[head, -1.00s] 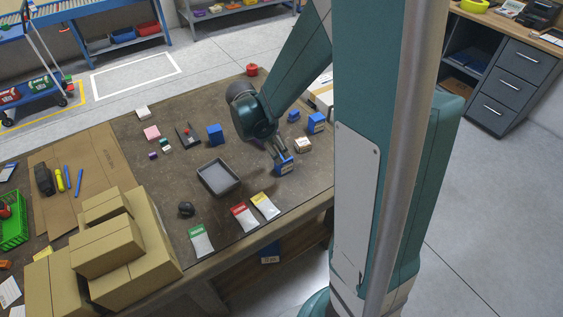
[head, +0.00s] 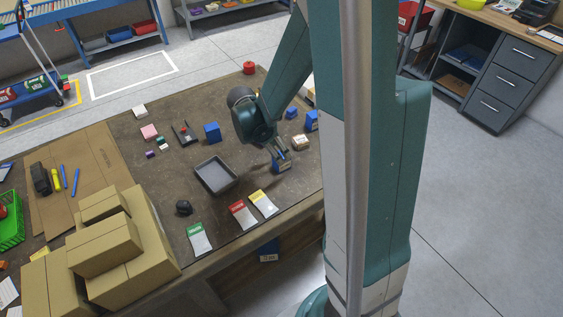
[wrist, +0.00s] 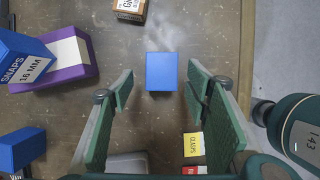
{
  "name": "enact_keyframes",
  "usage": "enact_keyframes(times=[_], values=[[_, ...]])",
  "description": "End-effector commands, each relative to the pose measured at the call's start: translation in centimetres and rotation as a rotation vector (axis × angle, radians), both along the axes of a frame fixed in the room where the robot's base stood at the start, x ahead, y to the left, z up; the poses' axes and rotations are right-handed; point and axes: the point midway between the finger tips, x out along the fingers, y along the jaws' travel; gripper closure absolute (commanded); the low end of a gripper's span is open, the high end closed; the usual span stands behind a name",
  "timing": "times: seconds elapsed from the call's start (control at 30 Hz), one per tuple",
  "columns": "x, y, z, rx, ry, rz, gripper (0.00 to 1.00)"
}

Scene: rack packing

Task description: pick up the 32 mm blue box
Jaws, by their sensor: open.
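A blue box (wrist: 161,71) with a plain top sits on the bench between the two fingers of my gripper (wrist: 161,86) in the wrist view. In the head view, the same blue box (head: 282,167) stands just under my gripper (head: 279,153); a pale label shows on its side but is too small to read. The fingers are apart, one on each side of the box, with gaps left and right. I cannot tell the exact height of the fingertips. Another blue box (wrist: 22,60) at left reads "SNAPS 16 MM". A third blue box (wrist: 20,149) is at lower left.
A purple box (wrist: 68,60) with a pale top lies left of the fingers. A brown carton (wrist: 130,8) is ahead. A grey tray (head: 208,181) and stacked cardboard boxes (head: 130,245) stand left in the head view.

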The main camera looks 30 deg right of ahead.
Motion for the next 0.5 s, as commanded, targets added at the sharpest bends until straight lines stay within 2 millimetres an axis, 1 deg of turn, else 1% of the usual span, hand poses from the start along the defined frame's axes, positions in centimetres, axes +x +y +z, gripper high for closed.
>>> enact_keyframes(times=[0.1, 0.5], values=[[0.02, -0.19, -0.43, 0.000, 0.000, 0.000, 0.52], [0.01, -0.26, -0.69, 0.000, 0.000, 0.000, 0.52]])
